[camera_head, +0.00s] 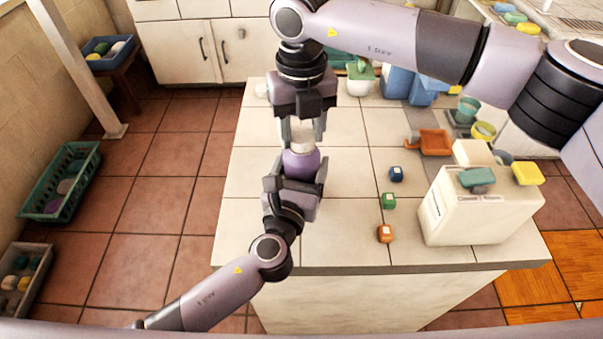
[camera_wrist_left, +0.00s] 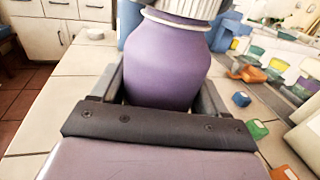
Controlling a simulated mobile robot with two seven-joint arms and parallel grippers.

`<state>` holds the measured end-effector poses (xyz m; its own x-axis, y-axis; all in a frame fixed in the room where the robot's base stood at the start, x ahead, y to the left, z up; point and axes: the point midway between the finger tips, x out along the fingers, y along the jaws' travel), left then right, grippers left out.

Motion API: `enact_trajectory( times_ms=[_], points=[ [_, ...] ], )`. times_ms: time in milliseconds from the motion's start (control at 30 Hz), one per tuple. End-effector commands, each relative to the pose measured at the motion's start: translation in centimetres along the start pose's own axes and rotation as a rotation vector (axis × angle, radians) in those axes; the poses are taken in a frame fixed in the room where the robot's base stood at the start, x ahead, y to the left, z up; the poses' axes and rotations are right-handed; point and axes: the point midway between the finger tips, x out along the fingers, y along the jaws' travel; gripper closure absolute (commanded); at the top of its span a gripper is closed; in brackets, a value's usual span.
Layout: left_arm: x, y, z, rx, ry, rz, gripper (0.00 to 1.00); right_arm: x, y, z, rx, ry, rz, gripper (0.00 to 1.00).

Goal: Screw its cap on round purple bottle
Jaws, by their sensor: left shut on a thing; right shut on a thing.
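The round purple bottle (camera_head: 300,164) stands upright over the tiled counter in the head view. My left gripper (camera_head: 299,182) is shut on its body from the near side; the bottle fills the space between the fingers in the left wrist view (camera_wrist_left: 168,65). The whitish cap (camera_head: 302,139) is at the bottle's mouth, and its ribbed lower edge shows at the top of the left wrist view (camera_wrist_left: 255,12). My right gripper (camera_head: 303,128) points down from above and is shut on the cap. I cannot tell how far the cap is threaded.
Small blue (camera_head: 396,174), green (camera_head: 388,201) and orange (camera_head: 385,234) blocks lie right of the bottle. A cream box (camera_head: 470,212) with sponges on top stands at the right. The counter's front left is clear.

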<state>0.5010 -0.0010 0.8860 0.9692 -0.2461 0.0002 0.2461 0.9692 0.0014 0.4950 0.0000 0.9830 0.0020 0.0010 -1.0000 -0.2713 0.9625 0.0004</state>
Motion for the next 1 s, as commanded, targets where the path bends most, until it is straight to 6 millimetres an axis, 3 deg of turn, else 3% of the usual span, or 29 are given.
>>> enact_trajectory(
  times_ms=[500, 667, 700, 767, 1000],
  points=[
    [-0.02, 0.08, -0.18, 0.001, 0.004, 0.002, 1.0, 0.07, 0.08, -0.01, 0.828, 0.001, -0.001, 0.88],
    [-0.01, 0.08, -0.18, 0.001, 0.004, 0.002, 1.0, 0.07, 0.08, 0.0, 0.849, 0.001, -0.001, 0.88],
    [-0.02, 0.08, -0.18, 0.001, 0.004, 0.002, 1.0, 0.07, 0.08, 0.0, 0.849, 0.001, -0.001, 0.45],
    [-0.02, 0.08, -0.18, 0.001, 0.003, 0.002, 1.0, 0.07, 0.08, 0.0, 0.848, 0.001, -0.001, 0.26],
    [-0.02, 0.06, -0.17, 0.002, 0.003, 0.001, 1.0, 0.07, 0.07, 0.01, 0.847, 0.001, 0.0, 0.26]
  ],
)
